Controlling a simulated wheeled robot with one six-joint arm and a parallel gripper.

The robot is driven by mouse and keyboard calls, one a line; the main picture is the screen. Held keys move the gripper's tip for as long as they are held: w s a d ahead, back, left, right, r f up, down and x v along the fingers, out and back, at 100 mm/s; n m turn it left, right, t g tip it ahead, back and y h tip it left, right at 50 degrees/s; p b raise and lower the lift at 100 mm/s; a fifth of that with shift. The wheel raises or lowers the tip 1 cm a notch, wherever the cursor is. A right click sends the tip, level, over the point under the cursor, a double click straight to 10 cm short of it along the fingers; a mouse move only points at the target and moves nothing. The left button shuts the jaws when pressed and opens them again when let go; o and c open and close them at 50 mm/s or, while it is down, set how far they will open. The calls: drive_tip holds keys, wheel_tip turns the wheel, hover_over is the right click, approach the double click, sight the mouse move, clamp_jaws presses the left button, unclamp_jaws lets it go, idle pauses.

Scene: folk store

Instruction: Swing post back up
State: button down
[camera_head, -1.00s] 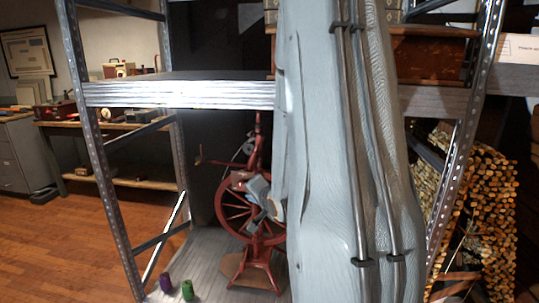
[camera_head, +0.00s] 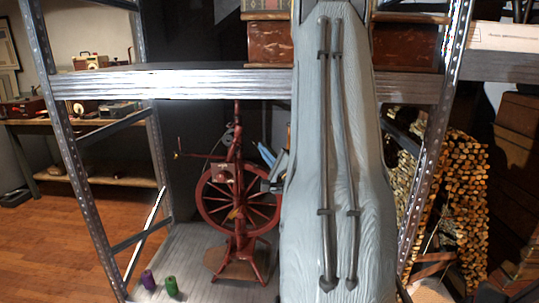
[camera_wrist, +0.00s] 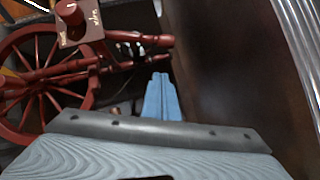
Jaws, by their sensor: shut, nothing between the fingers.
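A red wooden spinning wheel (camera_head: 237,200) stands on the lower shelf, left of my arm. In the head view its tall post (camera_head: 238,122) looks upright, and a thin bar sticks out to the left from it. In the wrist view the spoked wheel (camera_wrist: 22,95) is at the left. A red block with a round knob (camera_wrist: 75,18) and a turned red piece (camera_wrist: 145,39) are beyond the fingers. My gripper (camera_wrist: 160,76) is shut and empty, apart from these parts in the picture; depth is unclear. In the head view my gripper (camera_head: 263,150) shows partly, right of the post.
A purple spool (camera_head: 148,280) and a green spool (camera_head: 172,287) stand at the front left of the lower shelf. The upper shelf edge (camera_head: 170,84) crosses above the wheel. A metal upright (camera_head: 55,130) bounds the left. Stacked firewood (camera_head: 455,190) is at the right.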

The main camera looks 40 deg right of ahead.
sight(235, 143)
drive_tip(key=w+r+p, duration=0.2)
drive_tip(key=w, duration=0.4)
drive_tip(key=shift+w+a, duration=0.35)
drive_tip(key=shift+w, duration=0.05)
drive_tip(key=shift+r, duration=0.1)
